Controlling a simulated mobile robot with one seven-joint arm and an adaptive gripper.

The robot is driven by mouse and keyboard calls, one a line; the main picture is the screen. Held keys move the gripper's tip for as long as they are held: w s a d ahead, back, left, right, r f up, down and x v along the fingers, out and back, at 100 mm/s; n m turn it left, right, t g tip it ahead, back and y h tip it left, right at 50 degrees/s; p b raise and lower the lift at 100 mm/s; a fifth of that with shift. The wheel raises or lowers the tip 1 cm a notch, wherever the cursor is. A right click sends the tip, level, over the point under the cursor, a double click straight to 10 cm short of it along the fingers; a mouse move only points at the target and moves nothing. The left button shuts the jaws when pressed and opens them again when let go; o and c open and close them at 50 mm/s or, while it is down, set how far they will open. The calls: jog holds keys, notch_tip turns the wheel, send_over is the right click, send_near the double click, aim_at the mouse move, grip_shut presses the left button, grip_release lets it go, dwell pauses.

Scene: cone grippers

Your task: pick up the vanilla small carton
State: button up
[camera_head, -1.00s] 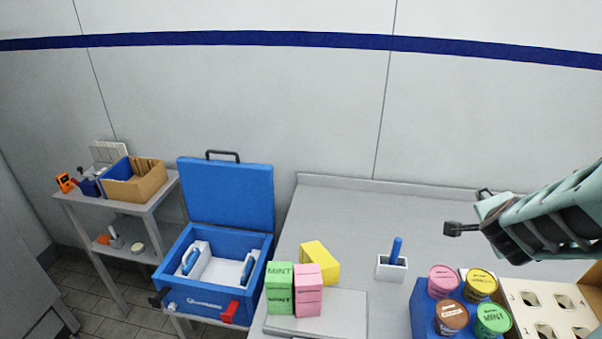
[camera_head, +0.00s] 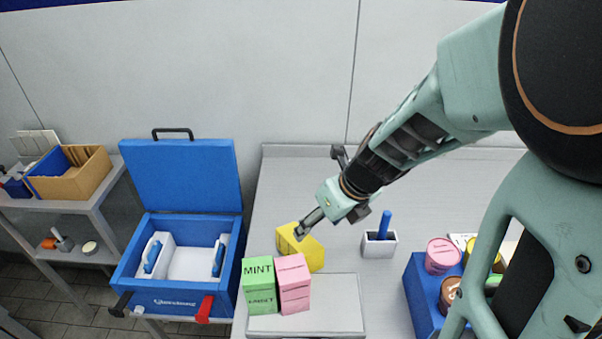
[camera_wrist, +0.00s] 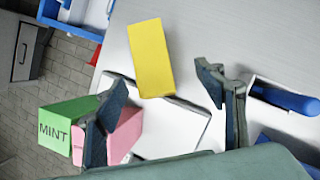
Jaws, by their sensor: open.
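The yellow carton (camera_head: 313,256), the likely vanilla one, lies on the counter behind the green and pink cartons; I can read no label on it. In the wrist view the yellow carton (camera_wrist: 151,58) shows whole, between and beyond my fingers. My gripper (camera_head: 302,231) is open and empty, reaching down from the right over the yellow carton. In the head view its finger hides part of the carton's top. In the wrist view my gripper (camera_wrist: 162,76) has its left finger overlapping the pink carton. I cannot tell the exact height left above the carton.
A green MINT carton (camera_head: 259,286) and a pink carton (camera_head: 293,284) stand close in front, on a pale board (camera_head: 335,310). A white holder (camera_head: 379,246) with a blue-handled tool stands to the right. An open blue cooler (camera_head: 180,301) is at left. Round tubs sit in a blue block (camera_head: 419,292) at right.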

aim_at(303, 241)
jog(key=shift+a+f, duration=0.35)
jog(key=shift+a, duration=0.05)
jog(key=b+x, duration=0.1)
jog(key=x, duration=0.2)
jog(key=b+x, duration=0.1)
jog(key=x, duration=0.2)
jog(key=b+x, duration=0.2)
jog(key=x, duration=0.2)
jog(key=shift+s+a+f, duration=0.15)
jog(key=shift+s+a, duration=0.2)
jog(key=c, duration=1.4)
